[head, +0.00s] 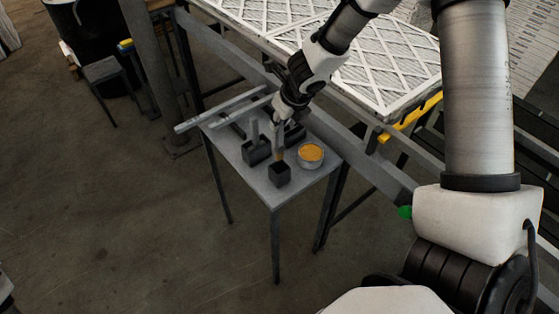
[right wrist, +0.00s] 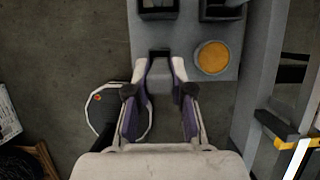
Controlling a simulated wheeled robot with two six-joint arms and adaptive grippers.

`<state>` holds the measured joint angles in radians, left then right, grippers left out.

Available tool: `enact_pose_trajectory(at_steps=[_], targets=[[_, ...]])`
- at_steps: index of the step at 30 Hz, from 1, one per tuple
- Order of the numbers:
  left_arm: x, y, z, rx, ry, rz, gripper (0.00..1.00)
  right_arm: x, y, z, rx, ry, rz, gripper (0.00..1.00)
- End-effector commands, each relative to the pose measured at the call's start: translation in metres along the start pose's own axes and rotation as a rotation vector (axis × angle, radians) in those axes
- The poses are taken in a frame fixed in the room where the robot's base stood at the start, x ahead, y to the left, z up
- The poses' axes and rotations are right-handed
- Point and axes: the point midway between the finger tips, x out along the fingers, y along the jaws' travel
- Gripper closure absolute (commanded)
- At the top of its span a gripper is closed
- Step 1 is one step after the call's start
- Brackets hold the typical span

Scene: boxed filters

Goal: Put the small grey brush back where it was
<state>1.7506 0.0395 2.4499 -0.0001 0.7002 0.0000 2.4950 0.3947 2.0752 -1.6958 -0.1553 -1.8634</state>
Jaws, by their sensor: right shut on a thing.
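My right gripper (head: 279,124) points down over the small grey table and is shut on the small grey brush. The brush's tan lower part (head: 280,153) shows just above a small dark open holder (head: 279,175) at the table's front. I cannot tell whether its tip is inside the holder. In the right wrist view the gripper (right wrist: 160,72) has a grey piece of the brush (right wrist: 160,80) between its fingers, in line with the dark holder (right wrist: 160,54).
A round bowl of orange material (head: 311,153) stands close right of the holder. Another dark holder with an upright grey handle (head: 255,151) is behind left, and a further dark holder (head: 295,133) is behind the gripper. A rack of white filters (head: 390,60) borders the table's far side.

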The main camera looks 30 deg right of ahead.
Motion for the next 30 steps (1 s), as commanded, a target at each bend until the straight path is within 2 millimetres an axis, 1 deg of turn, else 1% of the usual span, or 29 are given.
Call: enact_pose_trajectory(at_steps=[1, 4, 6, 8, 14, 16, 22, 26, 27, 29, 30], targets=[[0.014, 0.0, 0.0, -0.001, -0.001, 0.0, 0.6, 0.014, 0.0, -0.007, -0.004, 0.002, 0.002, 1.0], [0.038, 0.0, 0.001, -0.001, -0.002, 0.0, 0.6, 0.04, 0.0, -0.018, -0.005, 0.002, 0.002, 1.0], [0.049, -0.001, 0.001, -0.001, -0.002, 0.0, 0.6, 0.052, 0.0, -0.024, -0.003, 0.002, 0.001, 1.0], [0.054, -0.001, 0.001, -0.001, -0.002, 0.0, 0.6, 0.058, 0.0, -0.026, -0.002, 0.002, 0.001, 1.0], [0.082, -0.001, 0.0, -0.001, -0.001, 0.0, 0.6, 0.089, 0.0, -0.04, -0.002, 0.002, 0.0, 1.0], [0.085, -0.001, 0.001, -0.001, -0.001, 0.0, 0.6, 0.092, 0.0, -0.041, -0.002, 0.001, 0.0, 1.0], [0.08, -0.001, 0.0, -0.001, -0.001, 0.0, 0.6, 0.089, 0.0, -0.04, 0.0, 0.001, 0.0, 1.0], [0.085, -0.001, 0.0, -0.001, -0.001, 0.0, 0.6, 0.093, 0.0, -0.042, 0.0, 0.001, -0.001, 1.0], [0.085, -0.001, 0.0, -0.001, -0.001, 0.0, 0.6, 0.093, 0.0, -0.042, 0.0, 0.001, -0.001, 0.75], [0.084, -0.001, 0.0, -0.001, -0.001, 0.0, 0.6, 0.092, 0.0, -0.041, 0.0, 0.001, -0.001, 0.53], [0.084, -0.001, 0.0, -0.001, -0.001, 0.0, 0.6, 0.092, 0.0, -0.041, 0.0, 0.001, -0.001, 0.53]])
